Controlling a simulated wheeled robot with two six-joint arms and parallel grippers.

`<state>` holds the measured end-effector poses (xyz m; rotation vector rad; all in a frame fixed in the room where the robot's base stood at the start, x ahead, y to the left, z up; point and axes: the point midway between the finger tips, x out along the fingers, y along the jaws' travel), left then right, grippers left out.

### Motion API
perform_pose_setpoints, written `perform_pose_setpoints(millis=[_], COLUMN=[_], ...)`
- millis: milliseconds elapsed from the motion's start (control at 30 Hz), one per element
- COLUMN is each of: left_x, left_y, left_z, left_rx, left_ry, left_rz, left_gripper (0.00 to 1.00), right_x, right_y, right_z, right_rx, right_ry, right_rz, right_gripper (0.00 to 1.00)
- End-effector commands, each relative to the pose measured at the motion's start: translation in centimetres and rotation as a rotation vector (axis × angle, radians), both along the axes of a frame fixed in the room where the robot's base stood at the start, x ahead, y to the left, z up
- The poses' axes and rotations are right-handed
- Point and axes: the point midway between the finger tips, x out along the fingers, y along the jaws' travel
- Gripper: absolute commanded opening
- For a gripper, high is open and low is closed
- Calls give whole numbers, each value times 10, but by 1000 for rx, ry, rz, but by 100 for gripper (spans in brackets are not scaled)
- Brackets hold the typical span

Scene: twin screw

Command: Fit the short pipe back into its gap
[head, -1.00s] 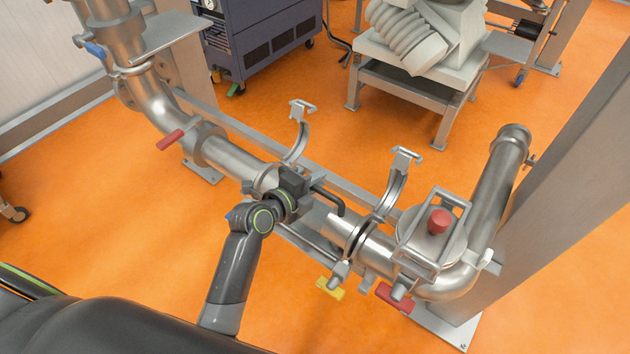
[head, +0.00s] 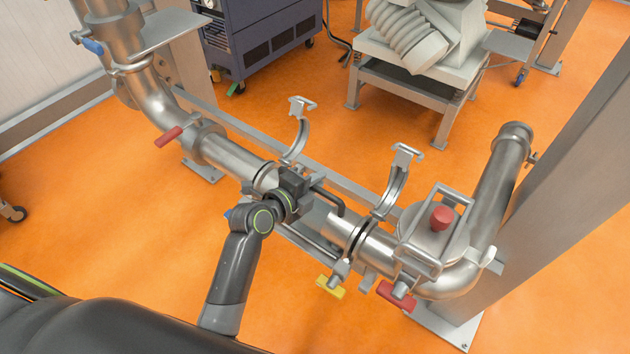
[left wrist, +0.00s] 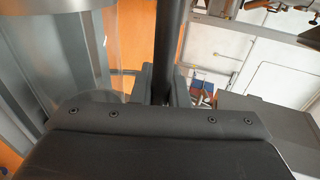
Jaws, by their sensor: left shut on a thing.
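The short silver pipe (head: 315,217) lies roughly in line between the left pipe run (head: 235,160) and the right pipe run (head: 375,247). My left gripper (head: 296,186) is shut on the dark handle (head: 332,200) of the short pipe; the handle also shows as a dark bar between the fingers in the left wrist view (left wrist: 170,45). An open clamp (head: 301,130) stands at the left joint and another open clamp (head: 396,183) at the right joint. My gripper hides part of the left joint. I cannot tell whether the pipe is fully seated. My right gripper is out of view.
A yellow handle (head: 330,287) and a red handle (head: 397,295) hang below the right run. A valve with a red knob (head: 441,217) is on the right. A grey rail (head: 340,178) runs behind the pipes. Orange floor in front is clear.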

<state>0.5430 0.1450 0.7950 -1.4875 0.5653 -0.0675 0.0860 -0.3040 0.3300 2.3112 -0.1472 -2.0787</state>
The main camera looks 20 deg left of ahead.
Motion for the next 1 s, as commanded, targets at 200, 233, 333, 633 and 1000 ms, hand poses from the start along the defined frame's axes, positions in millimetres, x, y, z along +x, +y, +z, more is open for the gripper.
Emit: perform_pose_setpoints(millis=[200, 233, 333, 633, 1000], left_x=[1, 1, 1, -2, -46], left_y=[0, 0, 0, 1, 21], left_z=[2, 2, 1, -3, 13], left_rx=[-2, -2, -1, 1, 3], left_ry=[-8, -7, -5, 4, 0], left_rz=[1, 1, 1, 0, 1], left_gripper=[23, 27, 39, 39, 39], right_x=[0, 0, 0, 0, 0], right_y=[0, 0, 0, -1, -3], right_z=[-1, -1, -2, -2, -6], right_rx=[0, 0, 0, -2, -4], right_ry=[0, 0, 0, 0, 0], right_rz=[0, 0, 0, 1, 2], right_gripper=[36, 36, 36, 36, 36])
